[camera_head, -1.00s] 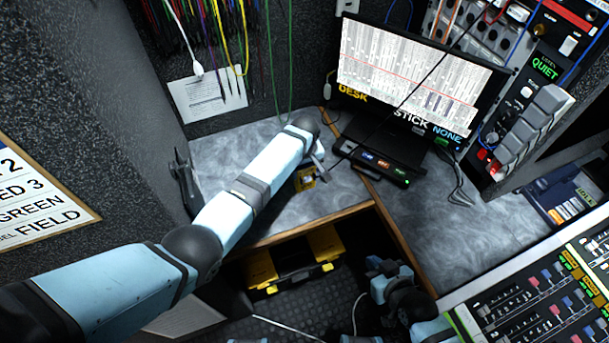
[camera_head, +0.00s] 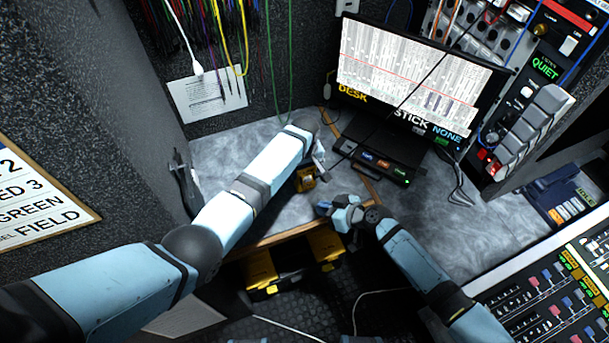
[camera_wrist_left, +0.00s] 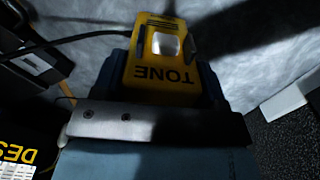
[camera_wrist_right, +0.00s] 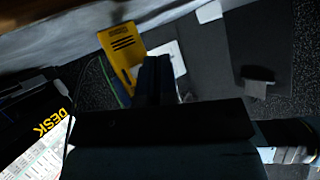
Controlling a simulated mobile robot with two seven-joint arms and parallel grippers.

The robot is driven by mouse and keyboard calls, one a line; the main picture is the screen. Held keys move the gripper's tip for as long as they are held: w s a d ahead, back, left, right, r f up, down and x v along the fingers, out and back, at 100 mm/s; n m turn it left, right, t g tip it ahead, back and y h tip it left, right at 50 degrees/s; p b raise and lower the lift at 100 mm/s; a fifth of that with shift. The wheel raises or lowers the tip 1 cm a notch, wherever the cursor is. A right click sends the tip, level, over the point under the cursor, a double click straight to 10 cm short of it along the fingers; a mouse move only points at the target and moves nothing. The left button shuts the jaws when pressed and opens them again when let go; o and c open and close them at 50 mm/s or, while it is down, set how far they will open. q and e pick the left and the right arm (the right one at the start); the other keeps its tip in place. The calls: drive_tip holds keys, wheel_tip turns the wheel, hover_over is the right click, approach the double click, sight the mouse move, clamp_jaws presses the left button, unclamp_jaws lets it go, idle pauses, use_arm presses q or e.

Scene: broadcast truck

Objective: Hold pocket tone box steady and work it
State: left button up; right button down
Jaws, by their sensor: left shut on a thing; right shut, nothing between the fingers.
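The pocket tone box is a small yellow box (camera_head: 306,179) on the grey desk, at the end of my left arm. In the left wrist view its face (camera_wrist_left: 165,62) shows the word TONE and a pale square, and it sits between the blue fingers. My left gripper (camera_head: 318,163) is shut on it. My right gripper (camera_head: 322,208) is shut and empty, a little below and right of the box, apart from it. In the right wrist view the box's slotted yellow side (camera_wrist_right: 122,50) shows just beyond the shut fingers (camera_wrist_right: 155,75), which hide part of it.
A monitor (camera_head: 415,80) stands behind, with a black button unit (camera_head: 378,164) at its foot. A black-and-yellow case (camera_head: 290,262) sits under the desk edge. A mixing console (camera_head: 550,290) is at lower right. A dark cable runs near the box.

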approach(299, 184)
drive_tip(key=shift+s+f+x, duration=0.1)
drive_tip(key=shift+x, duration=0.95)
drive_tip(key=shift+s+f+x, duration=0.1)
drive_tip(key=shift+x, duration=0.95)
drive_tip(key=shift+w, duration=0.1)
drive_tip(key=shift+w+a, duration=0.2)
drive_tip(key=shift+w, duration=0.15)
idle(0.4)
drive_tip(key=shift+s+d, duration=0.1)
drive_tip(key=shift+s, duration=0.05)
drive_tip(key=shift+s+d, duration=0.1)
drive_tip(key=shift+s, duration=0.15)
drive_tip(key=shift+s+d, duration=0.4)
drive_tip(key=shift+s, duration=0.55)
drive_tip(key=shift+s+d, duration=0.4)
drive_tip(key=shift+s, duration=0.55)
drive_tip(key=shift+s+d, duration=0.35)
drive_tip(key=shift+s, duration=0.55)
